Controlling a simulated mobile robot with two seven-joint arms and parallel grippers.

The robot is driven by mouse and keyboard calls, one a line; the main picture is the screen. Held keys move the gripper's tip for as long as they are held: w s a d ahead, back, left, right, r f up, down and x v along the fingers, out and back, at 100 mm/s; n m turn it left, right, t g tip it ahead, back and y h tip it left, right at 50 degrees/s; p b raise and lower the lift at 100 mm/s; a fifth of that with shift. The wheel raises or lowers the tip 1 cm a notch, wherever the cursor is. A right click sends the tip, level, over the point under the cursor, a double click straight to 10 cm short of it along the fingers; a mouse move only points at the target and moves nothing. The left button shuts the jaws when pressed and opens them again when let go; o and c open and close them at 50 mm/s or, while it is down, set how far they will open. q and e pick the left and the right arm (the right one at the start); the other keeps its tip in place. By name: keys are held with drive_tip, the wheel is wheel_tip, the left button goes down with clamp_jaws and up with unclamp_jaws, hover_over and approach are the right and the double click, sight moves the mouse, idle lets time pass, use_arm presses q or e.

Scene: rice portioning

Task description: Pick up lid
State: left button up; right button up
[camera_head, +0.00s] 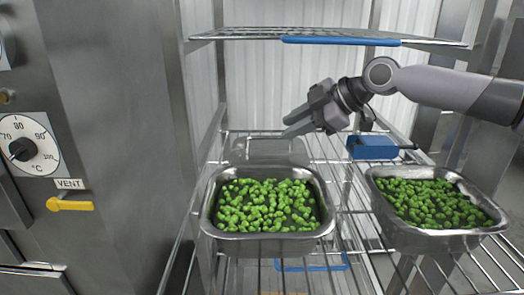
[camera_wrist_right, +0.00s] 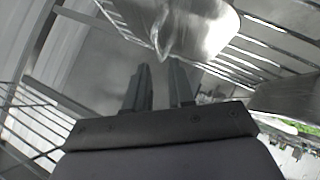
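A grey metal lid (camera_head: 270,151) lies on the wire shelf behind the left tray in the head view; its front edge is partly hidden by the tray. My right gripper (camera_head: 291,123) reaches in from the right, above the lid's right side. In the right wrist view its two fingers (camera_wrist_right: 160,88) stand apart with nothing between them. A shiny metal piece (camera_wrist_right: 195,25) with a pointed part shows just beyond the fingertips; I cannot tell for sure whether it is the lid. My left gripper is not in view.
A left metal tray (camera_head: 268,244) and a right metal tray (camera_head: 440,240), both with green vegetables, stand on the wire shelf. A blue object (camera_head: 372,147) sits behind the right tray. An upper shelf (camera_head: 250,33) hangs above; a steel cabinet (camera_head: 115,130) stands left.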

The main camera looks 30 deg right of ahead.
sight(274, 151)
drive_tip(key=shift+x, duration=3.05)
drive_tip(key=shift+w, duration=0.1)
drive_tip(key=shift+c, duration=0.3)
drive_tip(key=shift+r, duration=0.1)
clamp_jaws()
